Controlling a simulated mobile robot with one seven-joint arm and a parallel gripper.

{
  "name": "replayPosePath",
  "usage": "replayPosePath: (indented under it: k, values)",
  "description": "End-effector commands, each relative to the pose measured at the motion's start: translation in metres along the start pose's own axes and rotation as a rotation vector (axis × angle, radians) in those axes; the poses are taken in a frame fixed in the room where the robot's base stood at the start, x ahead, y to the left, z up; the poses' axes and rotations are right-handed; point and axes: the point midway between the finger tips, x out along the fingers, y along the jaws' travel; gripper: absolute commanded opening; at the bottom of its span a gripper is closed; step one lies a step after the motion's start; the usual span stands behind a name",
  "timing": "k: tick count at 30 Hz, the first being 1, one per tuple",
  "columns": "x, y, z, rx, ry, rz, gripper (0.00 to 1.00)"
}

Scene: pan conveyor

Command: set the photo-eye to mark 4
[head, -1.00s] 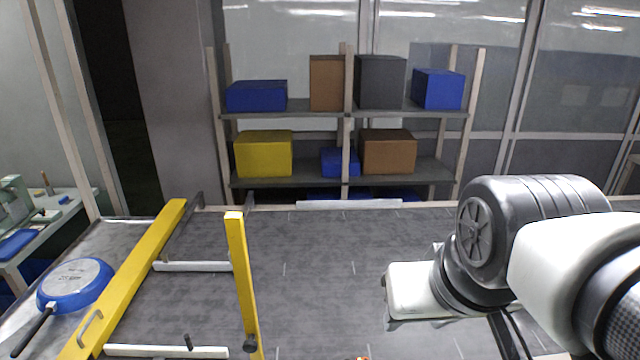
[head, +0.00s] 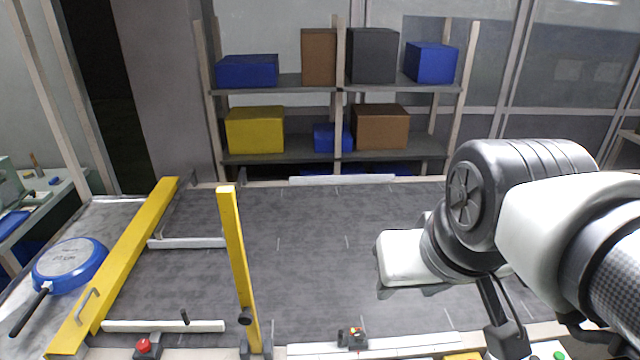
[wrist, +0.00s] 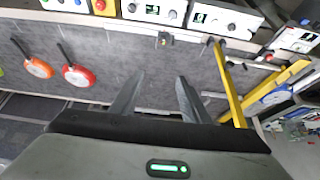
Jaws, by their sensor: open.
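A small dark device with red and yellow spots, which looks like the photo-eye (head: 354,338), sits on the white rail (head: 415,343) along the near edge of the conveyor. What looks like the same photo-eye (wrist: 164,39) shows near the top of the wrist view. No mark numbers can be read in either view. My gripper (wrist: 160,76) is open and empty in the wrist view, its two fingers apart over the grey belt, with the device beyond the fingertips.
A yellow post (head: 238,265) and a yellow beam (head: 125,262) stand at the left of the belt. A blue pan (head: 70,262) lies beyond the beam. The wrist view shows orange (wrist: 39,68) and red pans (wrist: 77,76) and control boxes (wrist: 227,19).

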Motion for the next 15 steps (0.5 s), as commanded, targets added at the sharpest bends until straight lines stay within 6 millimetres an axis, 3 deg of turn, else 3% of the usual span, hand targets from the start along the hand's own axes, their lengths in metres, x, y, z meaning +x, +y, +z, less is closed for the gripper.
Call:
replayPosePath:
  k: [7,10,15]
  values:
    - [0.000,0.000,0.000,0.000,0.000,0.000,0.40]
    - [0.005,-0.001,0.003,-0.014,-0.017,0.001,0.23]
    - [0.050,-0.009,0.029,-0.174,-0.196,0.035,0.20]
